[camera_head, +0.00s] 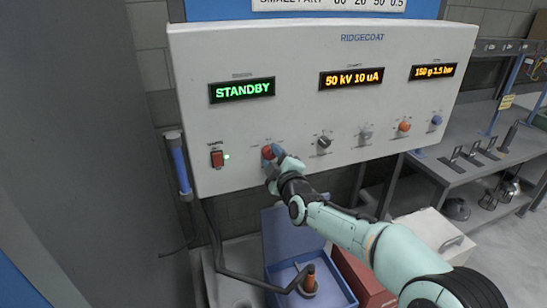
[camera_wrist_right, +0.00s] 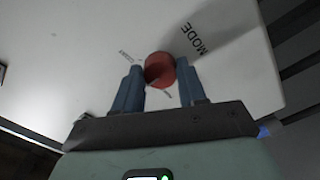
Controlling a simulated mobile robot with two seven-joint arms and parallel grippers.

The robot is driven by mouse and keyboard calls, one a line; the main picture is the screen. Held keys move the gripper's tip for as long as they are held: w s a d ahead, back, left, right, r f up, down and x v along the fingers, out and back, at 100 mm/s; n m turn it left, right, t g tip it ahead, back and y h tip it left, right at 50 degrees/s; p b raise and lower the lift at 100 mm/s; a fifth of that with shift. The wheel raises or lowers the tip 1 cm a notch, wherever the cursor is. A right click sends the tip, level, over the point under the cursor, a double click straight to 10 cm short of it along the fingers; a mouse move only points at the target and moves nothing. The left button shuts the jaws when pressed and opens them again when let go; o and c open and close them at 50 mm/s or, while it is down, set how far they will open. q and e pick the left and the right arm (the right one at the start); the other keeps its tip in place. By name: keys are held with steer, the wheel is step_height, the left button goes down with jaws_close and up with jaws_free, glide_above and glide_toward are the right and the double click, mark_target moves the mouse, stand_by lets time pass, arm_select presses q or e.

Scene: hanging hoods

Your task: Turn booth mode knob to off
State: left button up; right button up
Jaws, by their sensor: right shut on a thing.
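The red mode knob (camera_head: 267,152) is at the lower left of the white control panel (camera_head: 300,90), to the right of the red mains switch (camera_head: 217,158). In the right wrist view the knob (camera_wrist_right: 160,69) sits between the two blue fingers, beside the printed word MODE. My right gripper (camera_head: 272,158) is shut on the knob. The markings around the knob are partly covered by my fingers, and I cannot read which position it points to. The left display (camera_head: 242,90) reads STANDBY in green. My left gripper is not in view.
More knobs run along the panel to the right: black (camera_head: 324,142), grey (camera_head: 365,134), orange (camera_head: 404,126) and blue (camera_head: 436,119). A blue box (camera_head: 292,235) stands below the panel. A grey bench (camera_head: 480,165) with tools is at the right.

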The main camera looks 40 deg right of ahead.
stand_by(0.4)
steer(key=o, duration=1.1)
steer(key=shift+c, duration=0.2)
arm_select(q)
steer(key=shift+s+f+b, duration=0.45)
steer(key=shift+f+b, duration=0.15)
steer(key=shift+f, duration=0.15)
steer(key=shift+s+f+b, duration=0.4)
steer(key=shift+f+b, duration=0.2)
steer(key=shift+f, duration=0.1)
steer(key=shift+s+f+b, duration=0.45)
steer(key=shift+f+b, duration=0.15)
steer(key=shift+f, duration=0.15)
arm_select(e)
steer(key=v, duration=1.3)
steer(key=shift+s, duration=0.2)
